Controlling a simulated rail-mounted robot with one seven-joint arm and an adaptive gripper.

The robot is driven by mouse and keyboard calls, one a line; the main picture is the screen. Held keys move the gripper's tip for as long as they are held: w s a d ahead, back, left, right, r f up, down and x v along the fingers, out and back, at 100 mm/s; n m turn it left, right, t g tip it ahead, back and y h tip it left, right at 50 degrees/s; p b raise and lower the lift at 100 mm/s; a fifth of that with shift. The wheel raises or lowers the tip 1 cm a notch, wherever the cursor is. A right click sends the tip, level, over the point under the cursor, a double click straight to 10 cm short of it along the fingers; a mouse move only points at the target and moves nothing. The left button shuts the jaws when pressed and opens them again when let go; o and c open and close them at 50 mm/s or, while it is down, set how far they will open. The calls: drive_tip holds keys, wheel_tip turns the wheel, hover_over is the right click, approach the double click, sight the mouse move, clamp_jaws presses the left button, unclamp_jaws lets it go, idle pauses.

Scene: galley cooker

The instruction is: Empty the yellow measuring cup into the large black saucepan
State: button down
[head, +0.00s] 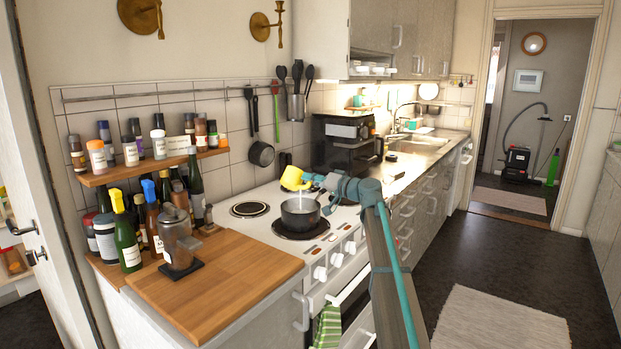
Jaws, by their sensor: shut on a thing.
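The yellow measuring cup (292,178) is held in the air just above the far side of the large black saucepan, and it looks tilted to the left. My gripper (312,182) is shut on the cup from the right. The large black saucepan (300,219) stands on the front burner of the white cooker. Something pale shows between the cup and the pan's inside, perhaps contents falling; it is too small to be sure. The inside of the cup is hidden from this view.
A wooden counter (225,269) with several bottles lies left of the white cooker (262,233). A shelf (150,167) of jars is on the wall. A black coffee machine (340,143) stands behind the cooker. A small pan (261,153) hangs on the wall. The left rear burner (250,210) is empty.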

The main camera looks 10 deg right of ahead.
drive_tip(key=shift+w+d+f+m+p, duration=0.1)
drive_tip(key=shift+f+m+p, duration=0.05)
drive_tip(key=shift+m+p, duration=0.7)
drive_tip(key=shift+w+d+f+m+p, duration=0.1)
drive_tip(key=shift+m+p, duration=0.4)
drive_tip(key=shift+m, duration=0.65)
idle(2.5)
drive_tip(key=shift+w+d+f+m+p, duration=0.2)
drive_tip(key=shift+f+m+p, duration=0.1)
drive_tip(key=shift+m+p, duration=0.6)
drive_tip(key=shift+w+d+f+m+p, duration=0.15)
drive_tip(key=shift+f+m+p, duration=0.3)
drive_tip(key=shift+m, duration=0.65)
idle(1.5)
